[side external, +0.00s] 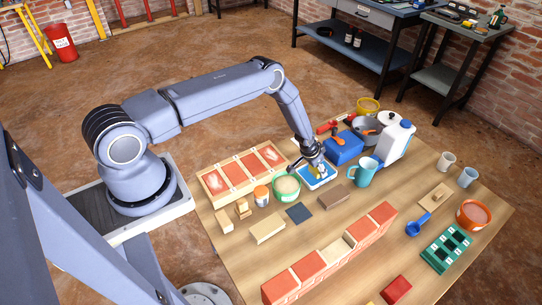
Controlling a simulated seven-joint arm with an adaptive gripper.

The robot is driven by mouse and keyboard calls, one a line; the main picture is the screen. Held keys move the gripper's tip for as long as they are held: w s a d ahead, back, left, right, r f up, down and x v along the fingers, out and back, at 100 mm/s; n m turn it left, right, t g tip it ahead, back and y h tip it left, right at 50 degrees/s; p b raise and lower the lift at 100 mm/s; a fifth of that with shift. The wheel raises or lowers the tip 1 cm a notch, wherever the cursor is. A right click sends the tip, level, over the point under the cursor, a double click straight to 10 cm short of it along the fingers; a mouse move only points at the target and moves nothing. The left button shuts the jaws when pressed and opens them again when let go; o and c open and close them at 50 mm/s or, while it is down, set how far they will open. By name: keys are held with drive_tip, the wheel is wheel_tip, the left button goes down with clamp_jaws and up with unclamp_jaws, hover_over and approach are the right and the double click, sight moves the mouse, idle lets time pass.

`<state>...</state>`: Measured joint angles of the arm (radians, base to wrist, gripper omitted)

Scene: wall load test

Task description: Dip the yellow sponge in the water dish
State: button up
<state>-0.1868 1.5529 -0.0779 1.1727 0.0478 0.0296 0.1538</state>
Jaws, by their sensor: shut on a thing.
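The water dish (309,186), a white-rimmed tray with blue inside, stands on the wooden table behind the middle. My gripper (319,168) points down over the dish and is shut on the yellow sponge (321,174). Only a small yellow patch of the sponge shows between and below the fingers. The sponge is over or inside the dish; I cannot tell whether it touches the water.
A teal mug (362,173) stands close right of the dish, and a blue box (343,148) is behind it. A green-rimmed bowl (286,187) is close at left. A brick row (330,254) crosses the front. A white jug (397,140) stands at back right.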

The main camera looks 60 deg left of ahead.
drive_tip(key=shift+s+f, duration=0.1)
drive_tip(key=shift+f, duration=0.55)
idle(1.3)
drive_tip(key=shift+r, duration=3.6)
drive_tip(key=w+d+r+m, duration=0.1)
drive_tip(key=d+r, duration=0.1)
drive_tip(key=r, duration=0.8)
drive_tip(key=w+d+r, duration=0.2)
drive_tip(key=r, duration=0.8)
drive_tip(key=s+d+r, duration=0.2)
drive_tip(key=s+r, duration=0.7)
drive_tip(key=s+f+n, duration=0.1)
drive_tip(key=s, duration=1)
drive_tip(key=shift+s+d, duration=0.25)
drive_tip(key=shift+s, duration=0.15)
